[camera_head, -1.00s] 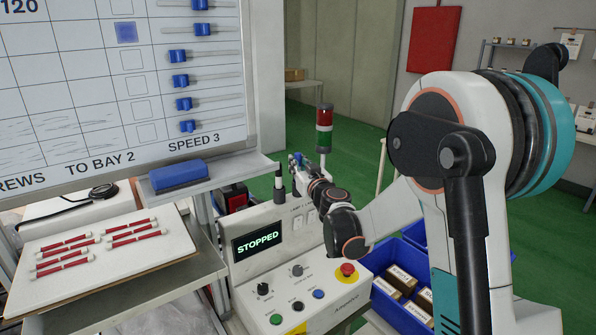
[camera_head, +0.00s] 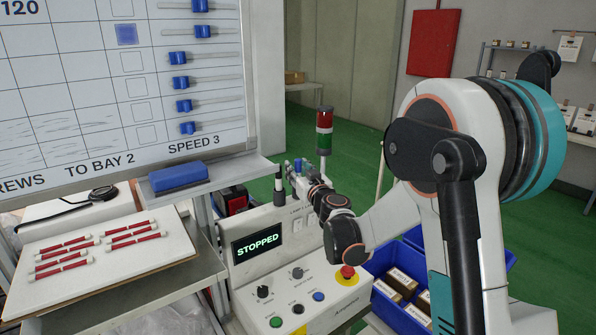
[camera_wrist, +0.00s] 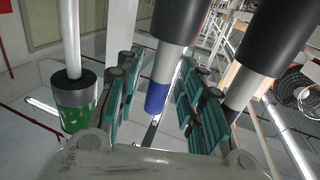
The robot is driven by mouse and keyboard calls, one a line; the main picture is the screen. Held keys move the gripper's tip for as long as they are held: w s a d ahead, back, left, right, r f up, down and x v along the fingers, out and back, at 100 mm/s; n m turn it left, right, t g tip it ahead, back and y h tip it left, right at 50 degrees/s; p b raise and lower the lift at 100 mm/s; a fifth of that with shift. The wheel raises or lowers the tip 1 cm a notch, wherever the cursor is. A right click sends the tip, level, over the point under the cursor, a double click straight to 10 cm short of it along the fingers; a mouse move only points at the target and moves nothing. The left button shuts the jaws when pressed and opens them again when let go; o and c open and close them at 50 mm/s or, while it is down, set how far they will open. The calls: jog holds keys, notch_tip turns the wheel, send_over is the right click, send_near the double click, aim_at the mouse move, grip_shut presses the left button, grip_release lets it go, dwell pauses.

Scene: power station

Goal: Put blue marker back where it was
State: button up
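The blue marker (camera_wrist: 157,96) shows between the two teal-padded fingers of my gripper (camera_wrist: 160,75) in the wrist view, as a grey and dark barrel with a blue end. A narrow gap shows on each side of it, so the fingers look open around it. In the head view my gripper (camera_head: 301,174) is at the right end of the whiteboard tray, with a small blue part (camera_head: 298,162) at its tip. A black marker (camera_head: 278,184) stands upright just left of it, and it also shows right of the fingers in the wrist view (camera_wrist: 246,85).
A blue eraser (camera_head: 178,177) lies on the whiteboard tray (camera_head: 232,170). The control panel (camera_head: 290,270) with a STOPPED display is below my gripper. A red-green stack light (camera_head: 324,135) stands close behind it. Blue bins (camera_head: 382,262) with boxes are at the lower right.

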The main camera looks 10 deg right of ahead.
jog(key=s+d+r+m+g+h, duration=0.1)
jog(key=s+d+r+m+h, duration=0.15)
jog(key=s, duration=0.55)
jog(key=s+d+r+m+g+h, duration=0.1)
jog(key=s+d+r+g+h, duration=0.15)
jog(key=s, duration=0.65)
jog(key=s+d+r+m+h, duration=0.15)
jog(key=s+d, duration=0.25)
jog(key=s, duration=0.4)
jog(key=s+a+f+n+g+y, duration=0.1)
jog(key=s+a+f+g+y, duration=0.1)
jog(key=s, duration=0.8)
jog(key=s+a+f+n+g+y, duration=0.2)
jog(key=s+a+f+g, duration=0.3)
jog(key=s, duration=0.6)
notch_tip(320, 180, down, 3)
jog(key=shift+s+a+f+p, duration=0.2)
jog(key=shift+a+p, duration=0.25)
jog(key=shift+a, duration=0.55)
